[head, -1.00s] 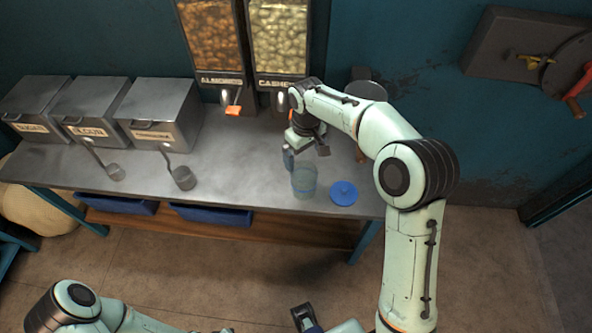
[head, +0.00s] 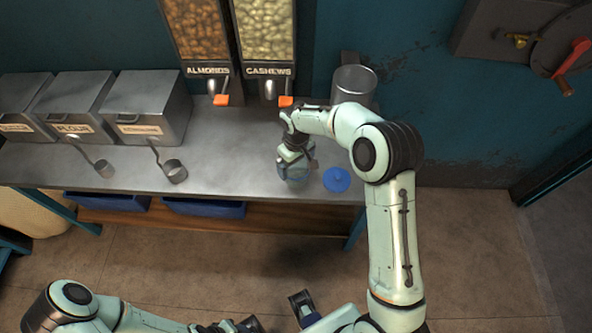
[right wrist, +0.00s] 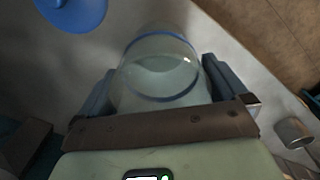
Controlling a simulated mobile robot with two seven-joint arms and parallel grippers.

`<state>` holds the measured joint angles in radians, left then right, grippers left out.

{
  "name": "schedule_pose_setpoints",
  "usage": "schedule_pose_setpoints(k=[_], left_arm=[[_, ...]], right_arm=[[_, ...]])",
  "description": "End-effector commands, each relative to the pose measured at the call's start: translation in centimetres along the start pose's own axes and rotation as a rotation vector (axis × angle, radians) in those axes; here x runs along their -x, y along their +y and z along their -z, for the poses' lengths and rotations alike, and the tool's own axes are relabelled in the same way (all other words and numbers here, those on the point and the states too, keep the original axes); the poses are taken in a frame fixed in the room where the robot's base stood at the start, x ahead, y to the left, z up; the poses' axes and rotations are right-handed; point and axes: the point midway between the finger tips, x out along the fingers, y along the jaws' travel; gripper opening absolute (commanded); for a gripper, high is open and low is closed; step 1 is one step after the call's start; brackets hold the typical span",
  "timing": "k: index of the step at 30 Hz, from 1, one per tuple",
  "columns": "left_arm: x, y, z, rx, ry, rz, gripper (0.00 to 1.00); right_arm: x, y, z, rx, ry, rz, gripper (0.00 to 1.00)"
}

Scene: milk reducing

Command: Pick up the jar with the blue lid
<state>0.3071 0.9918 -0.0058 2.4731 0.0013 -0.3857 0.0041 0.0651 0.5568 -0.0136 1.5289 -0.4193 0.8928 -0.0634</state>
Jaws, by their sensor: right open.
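The clear jar (head: 294,176) stands on the metal counter, mostly covered by my right gripper (head: 297,163) in the head view. The blue lid (head: 337,179) lies flat on the counter just right of the jar, apart from it. In the right wrist view, the jar (right wrist: 160,75) has blue bands and sits between the spread fingers of my right gripper (right wrist: 158,88); the lid (right wrist: 75,10) is at the top left. The gripper is open around the jar; contact cannot be told. My left arm (head: 75,305) is at the lower left; its gripper is unclear at the bottom edge.
Almond (head: 197,35) and cashew (head: 264,30) dispensers hang above the counter (head: 225,150). Grey bins (head: 148,105) and scoops (head: 174,171) are at the left. A metal container (head: 353,85) stands behind my right arm.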

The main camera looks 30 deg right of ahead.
Motion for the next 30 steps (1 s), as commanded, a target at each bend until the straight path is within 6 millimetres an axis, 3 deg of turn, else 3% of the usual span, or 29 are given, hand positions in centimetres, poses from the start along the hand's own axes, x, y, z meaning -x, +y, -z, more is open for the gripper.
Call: schedule_pose_setpoints(k=[9, 13, 23, 30], left_arm=[[0.0, 0.0, 0.0, 0.0, 0.0, 0.0, 0.43], [0.0, 0.0, 0.0, 0.0, 0.0, 0.0, 0.43], [0.0, 0.0, 0.0, 0.0, 0.0, 0.0, 0.43], [0.1, 0.1, 0.0, 0.0, 0.001, 0.0, 0.43]], right_arm=[[-0.8, 0.0, 0.0, 0.0, 0.001, 0.0, 1.0], [-0.7, 0.0, 0.0, 0.0, 0.001, 0.0, 0.6], [-0.5, 0.0, 0.0, 0.0, 0.002, -0.001, 0.6], [1.9, 0.0, 0.1, 0.001, 0.005, -0.002, 0.6]])
